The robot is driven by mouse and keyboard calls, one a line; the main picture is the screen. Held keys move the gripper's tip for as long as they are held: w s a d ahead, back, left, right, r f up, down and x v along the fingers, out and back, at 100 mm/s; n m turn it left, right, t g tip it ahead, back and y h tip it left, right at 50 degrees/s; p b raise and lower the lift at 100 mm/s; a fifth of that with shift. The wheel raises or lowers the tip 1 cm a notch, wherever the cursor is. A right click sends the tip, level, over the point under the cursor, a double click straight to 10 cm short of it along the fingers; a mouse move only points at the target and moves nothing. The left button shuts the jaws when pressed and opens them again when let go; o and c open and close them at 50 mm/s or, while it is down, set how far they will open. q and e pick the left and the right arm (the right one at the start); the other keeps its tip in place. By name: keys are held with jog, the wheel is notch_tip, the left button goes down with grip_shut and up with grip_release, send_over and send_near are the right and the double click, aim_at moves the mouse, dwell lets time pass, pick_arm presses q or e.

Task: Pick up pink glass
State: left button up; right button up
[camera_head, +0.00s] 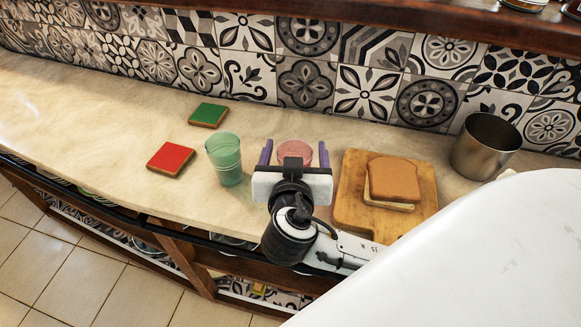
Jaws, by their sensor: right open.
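The pink glass (294,148) stands on the stone counter, with its rim and upper part showing beyond my right gripper. My right gripper (294,150) is open, with its two purple fingers on either side of the glass, one to the left and one to the right. The gripper's white palm and wrist hide the lower part of the glass. I cannot tell whether the fingers touch it. My left gripper is out of view.
A green glass (224,160) stands close to the left of the gripper. Red (171,159) and green (208,115) coasters lie farther left. A wooden board (356,211) with bread (393,180) lies just right. A metal cup (484,147) stands beyond it. The tiled wall (305,83) bounds the back.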

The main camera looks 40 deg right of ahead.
jog(key=c, duration=1.2)
jog(key=shift+c, duration=0.3)
jog(key=shift+r, duration=0.15)
